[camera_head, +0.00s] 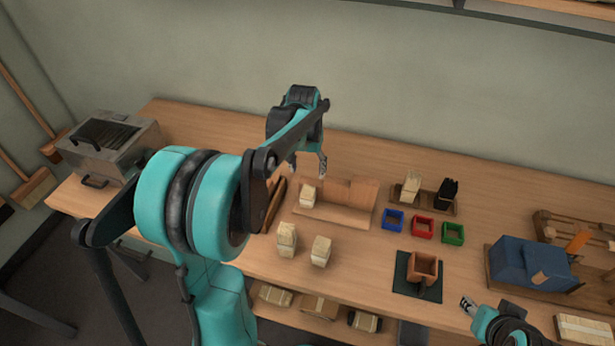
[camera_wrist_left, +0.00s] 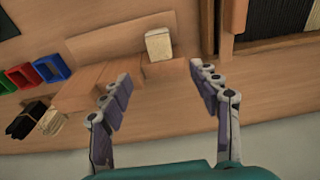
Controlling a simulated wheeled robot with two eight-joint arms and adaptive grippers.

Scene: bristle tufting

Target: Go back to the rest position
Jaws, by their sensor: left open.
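My left gripper (camera_head: 308,168) hangs open and empty above the back of the workbench, just behind a wooden stepped fixture (camera_head: 355,195). In the left wrist view its two fingers (camera_wrist_left: 160,74) are spread wide with nothing between them. A pale block (camera_head: 308,196) sits at the left end of the fixture; it also shows beyond the fingertips in the left wrist view (camera_wrist_left: 158,44), apart from them. My right gripper (camera_head: 468,304) is low at the bench's front right; its fingers are too small to tell open from shut.
Two pale bundles (camera_head: 287,238) (camera_head: 320,251) stand before the fixture. A holder bears a pale bundle (camera_head: 411,186) and a black one (camera_head: 446,193). Blue (camera_head: 393,219), red (camera_head: 422,227) and green (camera_head: 453,234) trays, a brown box (camera_head: 422,266) and a blue machine (camera_head: 525,263) lie right.

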